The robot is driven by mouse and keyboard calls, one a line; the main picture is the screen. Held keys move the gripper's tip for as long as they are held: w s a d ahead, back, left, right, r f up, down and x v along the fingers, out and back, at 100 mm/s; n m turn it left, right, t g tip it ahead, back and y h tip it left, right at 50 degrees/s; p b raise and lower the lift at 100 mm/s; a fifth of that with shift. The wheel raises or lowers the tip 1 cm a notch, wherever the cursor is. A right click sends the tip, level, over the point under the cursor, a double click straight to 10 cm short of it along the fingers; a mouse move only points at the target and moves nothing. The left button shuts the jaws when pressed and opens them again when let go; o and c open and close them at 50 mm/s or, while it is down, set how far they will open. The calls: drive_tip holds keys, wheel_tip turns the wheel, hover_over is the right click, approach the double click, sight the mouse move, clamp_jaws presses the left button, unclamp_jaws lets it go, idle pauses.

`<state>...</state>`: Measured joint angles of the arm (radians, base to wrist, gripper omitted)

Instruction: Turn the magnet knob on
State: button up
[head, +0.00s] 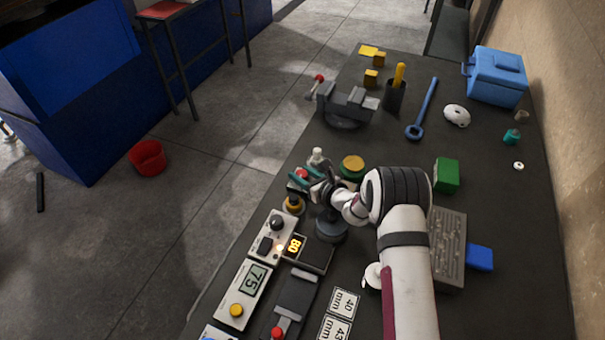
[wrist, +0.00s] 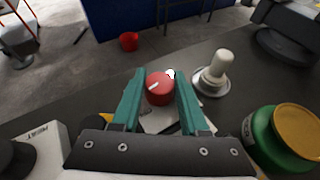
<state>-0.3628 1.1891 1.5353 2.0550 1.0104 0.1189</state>
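The red round knob (wrist: 159,90), which I take to be the magnet knob, sits on a light base near the table edge. A white mark on its top runs at a slant. In the head view the red knob (head: 301,173) is partly hidden by my gripper. My gripper (wrist: 159,78) has two teal fingers, one on each side of the knob. A small gap shows between the knob and the fingers, so the gripper looks open; whether they touch cannot be told. In the head view my gripper (head: 307,178) is over the table's left edge.
A white peg on a round metal base (wrist: 214,76) stands close on the right. A green jar with a yellow lid (wrist: 285,137) is further right. A grey vise (head: 345,105) stands beyond. A control box with a black knob (head: 277,223) is near my gripper.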

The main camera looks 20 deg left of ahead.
drive_tip(key=o, duration=0.4)
drive_tip(key=v, duration=0.2)
drive_tip(key=shift+s+d+r, duration=0.15)
drive_tip(key=shift+s+d, duration=0.05)
drive_tip(key=shift+d, duration=0.05)
wheel_tip(320, 180, up, 7)
